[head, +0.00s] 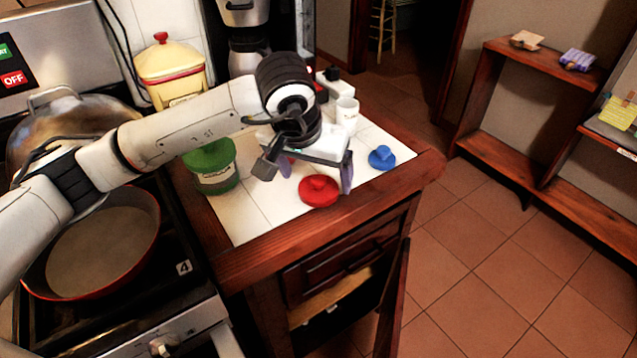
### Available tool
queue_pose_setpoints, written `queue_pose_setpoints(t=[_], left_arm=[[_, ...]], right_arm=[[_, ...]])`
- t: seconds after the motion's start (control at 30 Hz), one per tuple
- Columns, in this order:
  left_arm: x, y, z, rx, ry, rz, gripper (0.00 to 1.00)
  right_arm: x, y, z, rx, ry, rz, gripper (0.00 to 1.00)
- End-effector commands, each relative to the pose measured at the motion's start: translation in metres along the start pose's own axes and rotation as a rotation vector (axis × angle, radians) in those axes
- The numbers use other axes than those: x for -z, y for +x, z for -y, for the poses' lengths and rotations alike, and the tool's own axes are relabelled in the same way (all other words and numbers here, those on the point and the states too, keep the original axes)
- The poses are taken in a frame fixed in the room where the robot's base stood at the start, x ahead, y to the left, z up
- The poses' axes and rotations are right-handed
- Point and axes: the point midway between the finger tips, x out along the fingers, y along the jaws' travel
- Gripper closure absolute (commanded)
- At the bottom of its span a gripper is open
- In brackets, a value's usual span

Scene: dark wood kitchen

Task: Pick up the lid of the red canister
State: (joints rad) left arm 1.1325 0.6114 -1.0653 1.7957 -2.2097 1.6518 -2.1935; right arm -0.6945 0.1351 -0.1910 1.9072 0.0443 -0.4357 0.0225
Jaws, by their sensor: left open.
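A red lid (319,191) with a round knob lies on the white tiled counter, near its front edge. My left gripper (305,178) is open above the counter, just behind and over the red lid, with one finger to the left of the lid and the other to its right. I see nothing between the fingers. The red canister itself is not clearly visible; a small red patch shows behind the gripper. My right gripper is not in view.
A green-lidded canister (212,168) stands left of the gripper, and a blue lid (381,157) lies to the right. A white mug (347,113) stands behind. A stove with a red-rimmed pan (103,245) is at left. A cabinet door (394,300) below stands open.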

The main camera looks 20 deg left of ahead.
Motion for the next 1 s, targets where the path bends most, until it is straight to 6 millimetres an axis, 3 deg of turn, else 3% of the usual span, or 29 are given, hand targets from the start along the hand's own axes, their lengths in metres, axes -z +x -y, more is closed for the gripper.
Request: queue_pose_setpoints(t=[0.2,0.47,0.73,1.0], left_arm=[[-0.001,0.028,0.0,-0.001,-0.001,0.003,0.16],[-0.001,0.031,0.0,0.0,0.001,0.0,0.16],[-0.001,0.031,0.0,-0.001,0.0,0.0,0.59],[0.001,0.029,0.0,-0.001,0.0,-0.001,0.59]], right_arm=[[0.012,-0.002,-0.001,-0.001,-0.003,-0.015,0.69],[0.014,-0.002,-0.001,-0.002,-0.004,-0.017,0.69],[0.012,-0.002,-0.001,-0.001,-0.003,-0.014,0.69],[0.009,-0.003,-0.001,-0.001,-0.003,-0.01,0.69]])
